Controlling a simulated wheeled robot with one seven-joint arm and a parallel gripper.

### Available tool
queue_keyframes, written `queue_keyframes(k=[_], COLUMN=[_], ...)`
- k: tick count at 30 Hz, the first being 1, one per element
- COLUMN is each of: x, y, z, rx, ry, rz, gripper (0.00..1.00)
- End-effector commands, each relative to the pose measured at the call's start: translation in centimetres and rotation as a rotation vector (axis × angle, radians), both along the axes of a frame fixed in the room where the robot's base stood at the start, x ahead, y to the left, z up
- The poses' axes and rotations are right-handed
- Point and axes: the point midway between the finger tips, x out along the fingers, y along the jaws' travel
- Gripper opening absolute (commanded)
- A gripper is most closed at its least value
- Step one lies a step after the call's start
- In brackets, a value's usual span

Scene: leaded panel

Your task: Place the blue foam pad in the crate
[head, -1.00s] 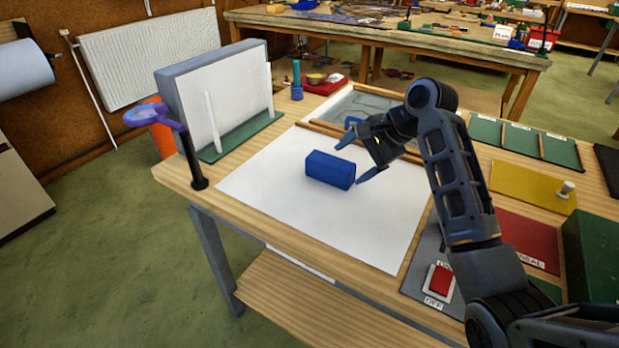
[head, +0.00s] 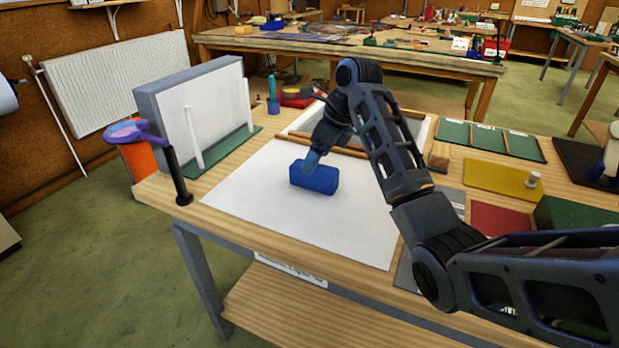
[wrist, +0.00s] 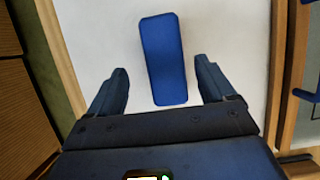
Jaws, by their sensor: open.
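The blue foam pad (head: 318,181) lies on the white sheet (head: 250,205) on the workbench. My gripper (head: 313,158) is over the pad in the head view, pointing down and covering part of its top. In the wrist view the pad (wrist: 164,60) shows lengthwise between the two fingers of my gripper (wrist: 162,75). The fingers are open, with a gap between each finger and the pad, so nothing is held. I cannot make out for sure which thing is the crate.
A grey upright panel (head: 210,105) and a post with a purple top (head: 178,170) stand at the left. A dark green box (head: 577,212) sits at the right, by a yellow mat (head: 485,176). The white sheet is otherwise clear.

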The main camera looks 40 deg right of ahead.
Motion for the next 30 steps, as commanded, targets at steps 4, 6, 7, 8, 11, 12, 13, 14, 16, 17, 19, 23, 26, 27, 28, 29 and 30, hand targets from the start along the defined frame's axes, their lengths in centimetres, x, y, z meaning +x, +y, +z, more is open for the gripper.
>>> queue_keyframes(k=[4,6,7,8,11,12,13,14,16,17,19,23,26,27,28,29,30], x=[0.5,0.6,0.7,0.8,1.3,1.5,1.7,1.8,2.0,2.0,2.1,2.1,2.1,2.1,2.1,2.1,2.1], y=[0.1,0.0,0.0,-0.1,-0.2,0.0,0.0,0.0,0.1,0.2,0.2,0.2,0.2,0.2,0.2,0.2,0.2], z=[-1.5,-2.2,-2.5,-3.0,-4.4,-4.9,-5.2,-5.5,-6.0,-6.1,-6.2,-6.2,-6.2,-6.2,-6.2,-6.2,-6.2], rx=[0.001,0.001,0.001,0.002,0.001,-0.001,0.0,0.0,0.0,0.0,0.0,-0.001,-0.001,-0.001,-0.001,-0.001,0.0], ry=[0.001,0.003,0.003,0.003,0.003,0.002,0.001,0.002,0.0,0.0,-0.001,-0.001,-0.001,-0.001,-0.001,-0.001,-0.001], rz=[0.002,0.001,0.001,0.001,0.001,0.002,0.002,0.003,0.003,0.003,0.003,0.003,0.003,0.003,0.003,0.003,0.003], gripper=[0.83,0.83,0.83,0.83,0.83,0.83,0.83,0.83,0.83,0.83,0.83,0.83,0.83,0.83,0.83,0.83,0.83])
